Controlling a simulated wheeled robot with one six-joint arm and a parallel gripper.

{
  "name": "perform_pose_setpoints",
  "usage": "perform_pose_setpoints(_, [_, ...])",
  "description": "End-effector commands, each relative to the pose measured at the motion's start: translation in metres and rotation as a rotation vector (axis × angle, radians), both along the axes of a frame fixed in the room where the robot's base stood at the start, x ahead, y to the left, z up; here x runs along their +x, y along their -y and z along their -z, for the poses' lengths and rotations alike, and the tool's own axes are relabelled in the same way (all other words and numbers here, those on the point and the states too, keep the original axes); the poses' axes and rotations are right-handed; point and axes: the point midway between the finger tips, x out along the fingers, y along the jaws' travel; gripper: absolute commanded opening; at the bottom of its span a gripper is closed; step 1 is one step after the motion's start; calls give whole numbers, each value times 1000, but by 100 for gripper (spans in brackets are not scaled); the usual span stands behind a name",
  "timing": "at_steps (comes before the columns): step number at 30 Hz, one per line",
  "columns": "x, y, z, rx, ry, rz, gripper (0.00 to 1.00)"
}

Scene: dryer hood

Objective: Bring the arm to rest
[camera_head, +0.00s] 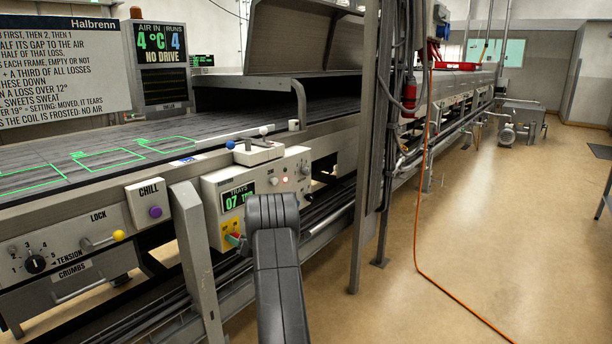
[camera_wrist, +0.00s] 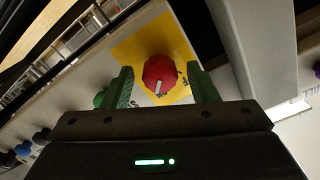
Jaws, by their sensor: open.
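My gripper (camera_wrist: 159,75) is open, with its two green fingers apart in the wrist view. A red knob (camera_wrist: 160,70) with a white mark shows between the fingertips, on a yellow plate (camera_wrist: 134,48). I see a gap on each side of the knob, but cannot tell whether the tips reach past its face. In the head view my dark arm reaches up from the bottom to the control box (camera_head: 209,190) on the conveyor's front. The yellow plate (camera_head: 229,227) shows there beside the arm; my gripper is mostly hidden behind my arm.
A grey steel post (camera_head: 198,258) stands just left of the control box. A tall upright frame (camera_head: 366,150) stands to the right. A CHILL box (camera_head: 149,201) and yellow-tipped lock lever (camera_head: 118,236) are at left. An orange hose (camera_head: 416,240) crosses the otherwise open floor.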

Motion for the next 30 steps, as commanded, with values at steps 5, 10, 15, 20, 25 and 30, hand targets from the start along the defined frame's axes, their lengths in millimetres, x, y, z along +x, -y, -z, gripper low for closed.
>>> perform_pose_setpoints(5, [0,0,4,-98,126,0,53])
perform_pose_setpoints(10, [0,0,5,-195,250,0,53])
perform_pose_setpoints(15, [0,0,5,-285,367,1,53])
perform_pose_setpoints(20, [0,0,5,-361,463,0,53])
perform_pose_setpoints(25, [0,0,3,-418,537,1,53])
perform_pose_setpoints(30, [0,0,1,-449,574,1,53])
